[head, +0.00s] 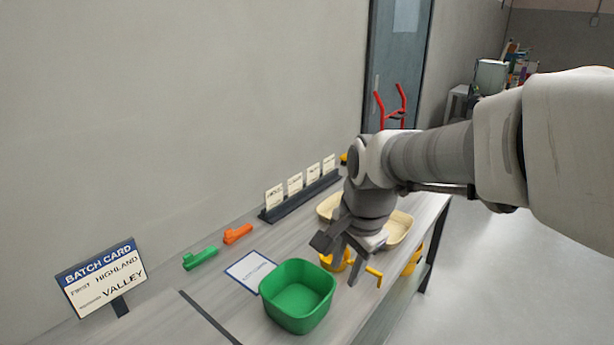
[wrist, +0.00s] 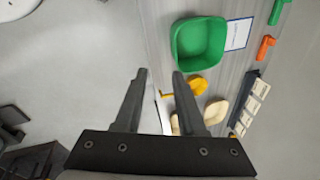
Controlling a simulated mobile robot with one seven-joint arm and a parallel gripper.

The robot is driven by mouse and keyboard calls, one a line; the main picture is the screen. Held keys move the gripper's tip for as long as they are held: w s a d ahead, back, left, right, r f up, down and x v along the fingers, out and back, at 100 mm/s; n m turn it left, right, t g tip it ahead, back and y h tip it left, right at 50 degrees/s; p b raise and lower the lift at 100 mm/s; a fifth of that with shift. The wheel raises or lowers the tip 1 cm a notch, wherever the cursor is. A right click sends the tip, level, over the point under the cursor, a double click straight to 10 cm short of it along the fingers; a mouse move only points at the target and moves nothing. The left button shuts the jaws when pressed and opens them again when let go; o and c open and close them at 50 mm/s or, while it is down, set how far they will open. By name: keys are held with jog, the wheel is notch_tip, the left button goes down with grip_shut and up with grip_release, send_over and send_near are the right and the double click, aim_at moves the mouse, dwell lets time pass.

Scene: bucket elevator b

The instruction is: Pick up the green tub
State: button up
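The green tub (head: 298,296) stands upright and looks empty on the grey table, near its front edge. It also shows in the wrist view (wrist: 198,44), at the top, beyond the fingertips. My gripper (head: 338,262) hangs above the table to the right of the tub and apart from it. In the wrist view my gripper (wrist: 160,72) has its two fingers spread with nothing between them.
A yellow item with a handle (head: 373,271) is beneath my gripper. Cream trays (head: 398,228) lie behind it. A white card (head: 250,271), green (head: 200,258) and orange (head: 238,233) pieces, a card rack (head: 300,196) and a batch card (head: 103,280) line the wall side.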

jog(key=w+a+f+m+g, duration=0.1)
jog(key=w+a+f+m, duration=0.5)
jog(key=w+a+f, duration=0.15)
send_over(301, 324)
notch_tip(301, 324, down, 12)
jog(key=shift+h, duration=0.4)
jog(key=shift+f, duration=2.8)
grip_shut()
